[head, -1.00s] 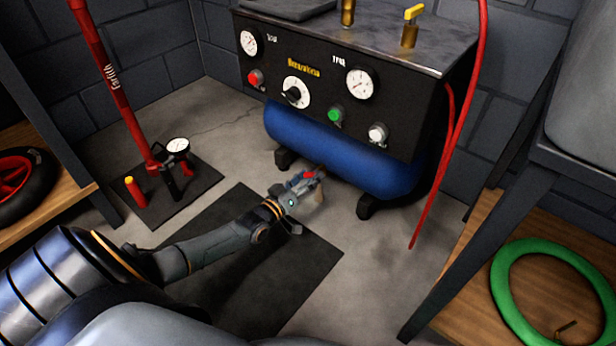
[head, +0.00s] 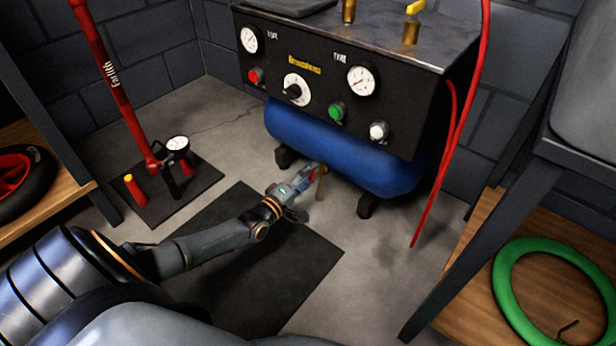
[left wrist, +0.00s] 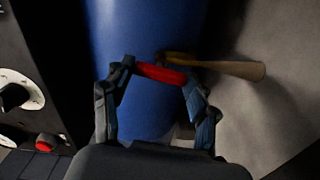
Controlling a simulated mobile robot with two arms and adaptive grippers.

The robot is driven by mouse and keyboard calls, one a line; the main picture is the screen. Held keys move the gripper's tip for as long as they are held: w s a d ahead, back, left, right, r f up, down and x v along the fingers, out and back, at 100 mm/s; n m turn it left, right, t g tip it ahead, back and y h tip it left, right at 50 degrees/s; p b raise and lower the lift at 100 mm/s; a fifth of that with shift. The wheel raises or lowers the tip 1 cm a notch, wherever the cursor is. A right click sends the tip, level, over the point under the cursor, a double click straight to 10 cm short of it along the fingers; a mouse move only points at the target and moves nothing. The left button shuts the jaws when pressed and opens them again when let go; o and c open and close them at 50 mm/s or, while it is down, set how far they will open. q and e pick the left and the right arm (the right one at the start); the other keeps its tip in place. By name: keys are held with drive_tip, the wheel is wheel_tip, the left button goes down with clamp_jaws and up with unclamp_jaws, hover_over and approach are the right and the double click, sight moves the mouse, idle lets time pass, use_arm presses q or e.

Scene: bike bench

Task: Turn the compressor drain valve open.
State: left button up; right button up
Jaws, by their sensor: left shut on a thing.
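The compressor's blue tank (head: 340,150) sits low under the black control panel. The drain valve is under the tank, with a brass body (head: 321,185) pointing down; in the left wrist view its brass outlet (left wrist: 232,68) reaches to the right. Its red lever (left wrist: 160,73) lies across between my left gripper's fingertips. My left gripper (head: 308,176) is at the valve, beneath the tank's front; in the left wrist view (left wrist: 159,76) its two fingers are shut on the red lever's ends. The lever's pivot is partly hidden. My right gripper is not in view.
The black panel (head: 320,118) carries gauges, a knob and buttons above the tank. A red hose (head: 440,170) hangs at its right. A red floor pump (head: 115,90) stands left. A bench with a green tyre (head: 507,298) is at right. The dark floor mat (head: 300,285) is clear.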

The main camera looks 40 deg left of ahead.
use_arm(q)
drive_tip(key=shift+n, duration=0.6)
drive_tip(key=o, duration=1.1)
drive_tip(key=shift+o, duration=0.2)
drive_tip(key=s+a, duration=0.1)
drive_tip(key=s, duration=1.1)
